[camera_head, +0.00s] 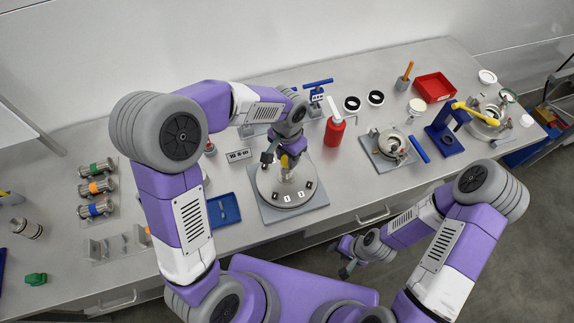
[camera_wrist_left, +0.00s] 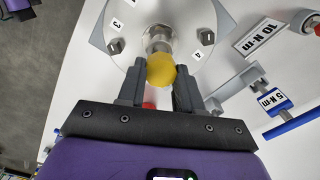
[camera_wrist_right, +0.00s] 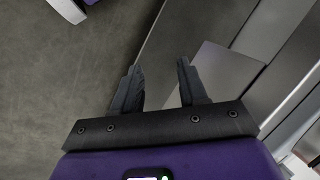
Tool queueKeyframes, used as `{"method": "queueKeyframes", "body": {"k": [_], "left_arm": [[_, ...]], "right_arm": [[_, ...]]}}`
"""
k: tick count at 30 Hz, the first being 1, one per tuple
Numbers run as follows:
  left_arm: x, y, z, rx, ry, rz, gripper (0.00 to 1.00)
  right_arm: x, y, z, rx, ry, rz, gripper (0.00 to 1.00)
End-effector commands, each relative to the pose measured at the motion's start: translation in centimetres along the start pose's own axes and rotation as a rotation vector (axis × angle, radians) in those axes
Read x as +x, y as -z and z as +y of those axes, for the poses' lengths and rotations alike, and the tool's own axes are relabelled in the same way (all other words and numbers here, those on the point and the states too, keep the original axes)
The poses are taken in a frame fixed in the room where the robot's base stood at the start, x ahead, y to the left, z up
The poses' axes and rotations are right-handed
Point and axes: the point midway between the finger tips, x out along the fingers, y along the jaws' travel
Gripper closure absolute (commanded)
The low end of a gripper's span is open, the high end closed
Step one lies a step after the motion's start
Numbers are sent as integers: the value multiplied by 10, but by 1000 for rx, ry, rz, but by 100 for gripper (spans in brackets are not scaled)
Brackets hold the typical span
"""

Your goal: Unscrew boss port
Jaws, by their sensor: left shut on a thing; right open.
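The boss port (camera_wrist_left: 159,42) is a silvery metal cylinder standing at the middle of a round metal plate with numbered bolts (camera_head: 273,197). A yellow round-ended part (camera_wrist_left: 161,70) sits at its near end in the left wrist view. My left gripper (camera_wrist_left: 155,88) is over the plate with a finger on each side of the yellow part and is shut on it. In the head view the left gripper (camera_head: 280,160) partly hides the port. My right gripper (camera_wrist_right: 160,90) is open and empty, out over the floor in front of the bench.
A "10 N·m" sign (camera_head: 239,154) and a blue tray (camera_head: 223,210) lie left of the plate. A red bottle (camera_head: 335,129) stands behind it to the right. A round fitting on a plate (camera_head: 390,146) and a red bin (camera_head: 434,87) are further right.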

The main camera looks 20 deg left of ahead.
Motion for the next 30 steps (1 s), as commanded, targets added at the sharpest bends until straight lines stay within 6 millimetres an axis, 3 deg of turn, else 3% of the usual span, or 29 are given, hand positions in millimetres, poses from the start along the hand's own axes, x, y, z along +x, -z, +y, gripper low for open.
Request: {"method": "queueKeyframes", "body": {"k": [15,30], "left_arm": [[-44,0,0,0,0,2,100],[-46,0,0,0,0,1,100]], "right_arm": [[-32,-1,-12,0,0,0,57],[-33,-2,-12,0,0,0,57]]}}
